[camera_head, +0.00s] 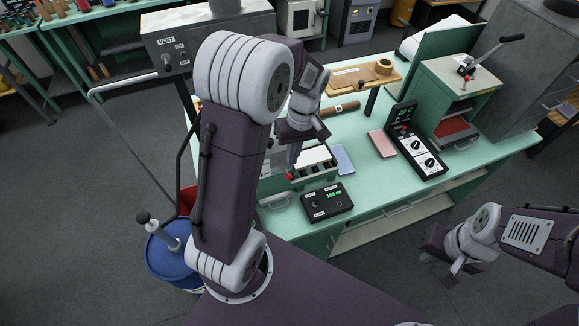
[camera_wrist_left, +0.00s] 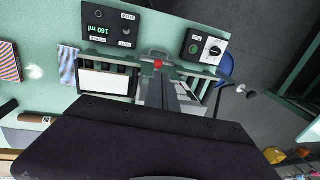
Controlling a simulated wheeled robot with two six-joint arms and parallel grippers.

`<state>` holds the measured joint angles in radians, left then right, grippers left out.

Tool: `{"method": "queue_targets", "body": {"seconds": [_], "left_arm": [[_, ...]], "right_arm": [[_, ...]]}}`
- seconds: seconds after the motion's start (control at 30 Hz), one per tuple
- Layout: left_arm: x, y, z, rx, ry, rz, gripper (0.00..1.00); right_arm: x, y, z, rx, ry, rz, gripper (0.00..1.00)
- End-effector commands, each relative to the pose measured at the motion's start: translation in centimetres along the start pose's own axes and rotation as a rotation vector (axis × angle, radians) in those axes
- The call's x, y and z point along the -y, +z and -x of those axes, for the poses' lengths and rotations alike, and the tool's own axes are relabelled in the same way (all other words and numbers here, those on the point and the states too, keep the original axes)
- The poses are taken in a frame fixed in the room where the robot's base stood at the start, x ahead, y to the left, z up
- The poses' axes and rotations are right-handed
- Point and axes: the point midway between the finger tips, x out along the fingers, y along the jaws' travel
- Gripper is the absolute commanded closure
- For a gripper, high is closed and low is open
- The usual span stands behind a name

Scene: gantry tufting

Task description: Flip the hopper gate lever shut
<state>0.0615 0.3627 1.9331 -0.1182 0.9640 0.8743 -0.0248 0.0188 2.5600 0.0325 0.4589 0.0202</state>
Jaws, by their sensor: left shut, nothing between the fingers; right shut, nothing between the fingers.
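A small red knob (camera_head: 289,177) shows just at the tip of my left gripper (camera_head: 293,166), above the front of a slotted unit on the green bench. The knob also shows in the left wrist view (camera_wrist_left: 158,64), right beside the fingertips (camera_wrist_left: 160,75). I take it for the end of the hopper gate lever; the rest of the lever is hidden by the gripper. The left gripper is shut and points down, with nothing between its fingers. I cannot tell whether it touches the knob. My right gripper (camera_head: 453,268) is shut and empty, away from the bench at the lower right.
A taller black panel with dials (camera_head: 417,145) and a green press with a black-handled lever (camera_head: 497,45) are to the right. A blue drum (camera_head: 170,262) stands on the floor at left.

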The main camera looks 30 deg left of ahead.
Motion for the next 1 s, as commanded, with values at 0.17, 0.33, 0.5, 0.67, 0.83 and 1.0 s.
{"method": "queue_targets", "body": {"seconds": [0.17, 0.33, 0.5, 0.67, 0.83, 1.0], "left_arm": [[0.1, 0.1, -3.3, 0.005, -0.004, 0.002, 1.0], [0.1, 0.0, -5.5, 0.002, -0.002, 0.0, 1.0], [0.0, 0.0, -6.2, -0.001, 0.001, 0.001, 1.0], [0.0, 0.0, -6.2, -0.001, 0.001, 0.001, 1.0], [-0.2, -0.1, -6.3, -0.005, 0.001, 0.001, 1.0], [-1.4, -0.9, -6.6, -0.049, 0.002, 0.005, 1.0]], "right_arm": [[0.0, -0.1, 1.1, 0.0, 0.0, 0.0, 1.0], [0.0, -0.2, 1.5, 0.0, 0.0, 0.0, 1.0], [0.0, -0.2, 1.6, 0.0, 0.0, 0.0, 1.0], [0.0, -0.2, 1.6, 0.0, 0.0, 0.0, 1.0], [0.0, -0.1, 1.4, 0.0, 0.0, 0.0, 1.0], [0.0, 0.0, 0.1, 0.0, 0.0, 0.0, 1.0]]}}
